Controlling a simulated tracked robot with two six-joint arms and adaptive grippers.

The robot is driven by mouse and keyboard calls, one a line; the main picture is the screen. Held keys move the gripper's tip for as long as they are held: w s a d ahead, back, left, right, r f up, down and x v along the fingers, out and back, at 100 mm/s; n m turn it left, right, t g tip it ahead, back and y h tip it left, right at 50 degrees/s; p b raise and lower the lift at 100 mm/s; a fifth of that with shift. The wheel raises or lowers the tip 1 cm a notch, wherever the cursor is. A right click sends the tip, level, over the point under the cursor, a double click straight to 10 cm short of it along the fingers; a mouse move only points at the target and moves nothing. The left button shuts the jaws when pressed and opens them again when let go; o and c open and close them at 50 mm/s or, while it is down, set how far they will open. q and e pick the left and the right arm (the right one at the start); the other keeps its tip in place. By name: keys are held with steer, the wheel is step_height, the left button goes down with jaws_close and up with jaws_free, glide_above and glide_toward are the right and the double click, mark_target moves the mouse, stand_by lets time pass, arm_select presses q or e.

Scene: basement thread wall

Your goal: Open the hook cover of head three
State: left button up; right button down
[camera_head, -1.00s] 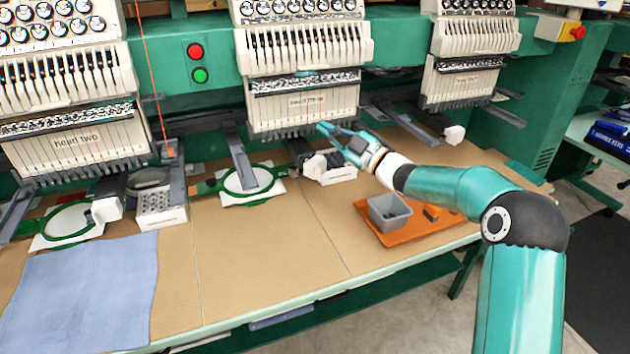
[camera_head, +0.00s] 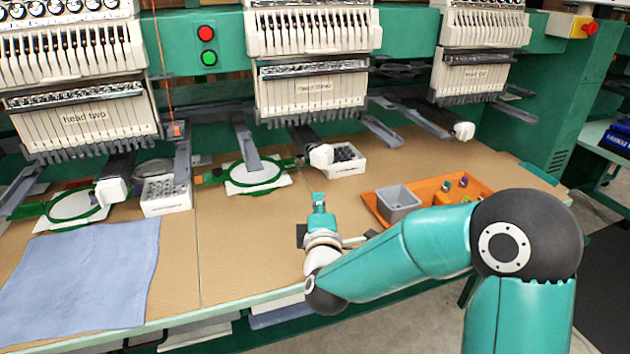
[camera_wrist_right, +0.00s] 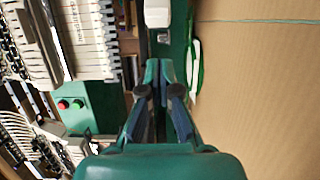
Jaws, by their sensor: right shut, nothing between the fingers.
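Head three (camera_head: 312,90) is the middle white embroidery head. Below it a dark arm reaches forward and ends in a white hook cover (camera_head: 321,155). The cover sits on the arm's end like the one at head two; the picture is too small to tell whether it is fully shut. It seems to be the white block at the top of the right wrist view (camera_wrist_right: 157,12). My right gripper (camera_head: 318,198) is shut and empty over the table, nearer the front edge than the cover and apart from it. Its fingers meet in the wrist view (camera_wrist_right: 159,68). My left gripper is not in view.
A white box of dark parts (camera_head: 346,164) stands right beside the cover. A green hoop (camera_head: 254,188) lies to the left. An orange tray (camera_head: 374,206) with a grey bin (camera_head: 398,203) is to the right. Blue cloth (camera_head: 85,270) lies at left. The cardboard between is clear.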

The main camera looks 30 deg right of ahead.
steer(key=p, duration=0.1)
glide_toward(321, 162)
steer(key=w, duration=0.4)
steer(key=shift+w+d+f, duration=0.2)
steer(key=shift+w+d, duration=0.4)
steer(key=shift+d, duration=0.3)
steer(key=shift+w+d, duration=0.2)
steer(key=shift+d, duration=0.45)
